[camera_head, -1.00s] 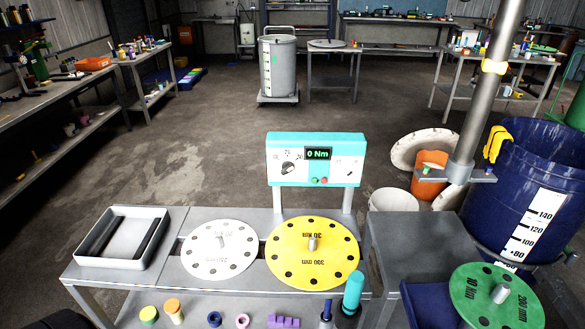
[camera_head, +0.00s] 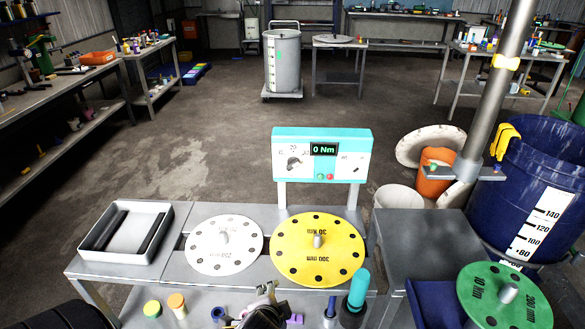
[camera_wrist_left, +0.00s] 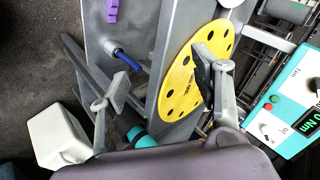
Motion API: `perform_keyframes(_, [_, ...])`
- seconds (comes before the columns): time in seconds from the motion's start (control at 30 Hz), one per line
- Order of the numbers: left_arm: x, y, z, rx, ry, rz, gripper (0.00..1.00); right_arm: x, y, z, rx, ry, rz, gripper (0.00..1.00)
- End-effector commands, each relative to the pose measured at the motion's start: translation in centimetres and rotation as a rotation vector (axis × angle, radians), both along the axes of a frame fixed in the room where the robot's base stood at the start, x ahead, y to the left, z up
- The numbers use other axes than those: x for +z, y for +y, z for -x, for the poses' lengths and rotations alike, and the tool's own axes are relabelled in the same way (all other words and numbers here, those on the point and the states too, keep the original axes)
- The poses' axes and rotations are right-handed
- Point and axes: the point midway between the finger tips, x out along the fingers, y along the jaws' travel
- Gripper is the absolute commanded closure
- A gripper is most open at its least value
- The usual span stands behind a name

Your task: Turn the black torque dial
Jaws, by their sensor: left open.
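The black torque dial (camera_head: 293,163) is on the left white face of the turquoise control box (camera_head: 322,134), whose display reads 0 Nm. The box stands on two posts behind the yellow disc (camera_head: 346,236). My left gripper (camera_head: 266,289) is low at the bottom of the head view, in front of the yellow disc and well apart from the dial. In the left wrist view my left gripper (camera_wrist_left: 162,70) is open, with nothing held between its fingers. The turquoise box (camera_wrist_left: 286,143) is at the right edge there. My right gripper is not in view.
A white disc (camera_head: 199,247) and a grey tray (camera_head: 92,240) are left of the yellow disc. A turquoise-topped tool (camera_head: 358,287) stands on its front right. A green disc (camera_head: 533,304), blue barrel (camera_head: 575,165) and metal pole (camera_head: 489,105) are at right.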

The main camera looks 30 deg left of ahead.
Motion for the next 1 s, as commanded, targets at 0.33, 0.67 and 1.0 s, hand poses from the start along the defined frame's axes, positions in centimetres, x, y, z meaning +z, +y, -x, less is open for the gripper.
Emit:
perform_keyframes(0.33, [12.4, 6.1, -11.9, -0.358, -0.074, -1.019, 0.42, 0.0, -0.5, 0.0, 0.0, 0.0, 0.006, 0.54])
perform_keyframes(0.67, [16.4, 6.1, -15.8, -0.482, 0.018, -1.431, 0.42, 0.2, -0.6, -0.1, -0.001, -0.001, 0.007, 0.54])
perform_keyframes(1.0, [16.5, 9.4, -21.1, -0.48, 0.018, -1.429, 0.42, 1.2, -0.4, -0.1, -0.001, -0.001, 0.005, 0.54])
